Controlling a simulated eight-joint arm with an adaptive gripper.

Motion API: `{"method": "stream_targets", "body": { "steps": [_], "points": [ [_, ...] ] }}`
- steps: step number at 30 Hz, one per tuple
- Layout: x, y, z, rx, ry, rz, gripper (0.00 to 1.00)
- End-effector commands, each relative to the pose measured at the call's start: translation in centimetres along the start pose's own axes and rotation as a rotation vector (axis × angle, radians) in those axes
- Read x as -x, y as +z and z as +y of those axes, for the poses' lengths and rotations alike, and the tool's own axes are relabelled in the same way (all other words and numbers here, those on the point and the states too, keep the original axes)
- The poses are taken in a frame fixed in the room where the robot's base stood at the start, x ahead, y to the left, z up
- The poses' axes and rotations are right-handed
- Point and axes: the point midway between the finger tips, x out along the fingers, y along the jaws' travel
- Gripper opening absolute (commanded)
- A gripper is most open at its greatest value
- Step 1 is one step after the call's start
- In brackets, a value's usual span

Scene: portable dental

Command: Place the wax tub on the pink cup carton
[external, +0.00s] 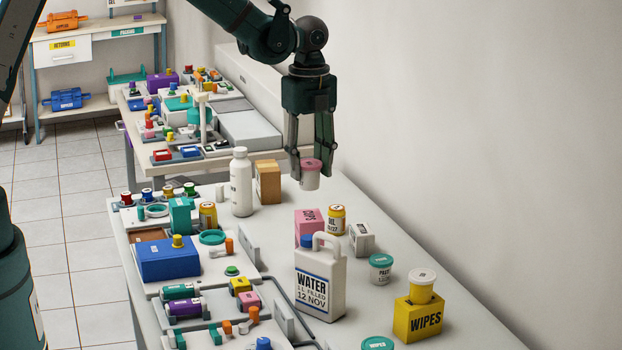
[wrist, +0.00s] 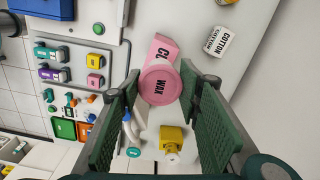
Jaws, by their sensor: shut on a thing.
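My gripper (external: 311,172) is shut on the wax tub (external: 310,181), a small white tub with a pink lid. It holds the tub upright above the table. In the wrist view the tub's pink lid (wrist: 160,86), marked WAX, sits between the two finger pads. The pink cup carton (external: 308,222) stands on the table, lower in the external view than the held tub, partly hidden by the water jug. In the wrist view the carton (wrist: 161,47) shows just beyond the tub, which covers part of it.
The water jug (external: 320,280) stands in front of the carton. A brown box (external: 268,182) and a white bottle (external: 241,185) stand at the back left.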

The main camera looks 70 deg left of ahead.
Motion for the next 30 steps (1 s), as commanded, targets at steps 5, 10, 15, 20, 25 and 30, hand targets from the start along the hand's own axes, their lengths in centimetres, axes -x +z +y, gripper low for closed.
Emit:
{"method": "stream_targets", "body": {
  "steps": [5, 10, 15, 20, 25, 30],
  "points": [
    [-2.0, 0.0, 0.0, 0.0, 0.0, 0.0, 0.22],
    [-2.4, 0.0, 0.0, 0.0, 0.0, 0.0, 0.22],
    [-2.4, 0.0, 0.0, 0.0, 0.0, 0.0, 0.22],
    [-2.7, 0.0, 0.0, 0.0, 0.0, 0.0, 0.22],
    [-4.3, 0.0, 0.0, 0.0, 0.0, 0.0, 0.22],
    [-6.0, 0.0, 0.0, 0.0, 0.0, 0.0, 0.22]
  ]
}}
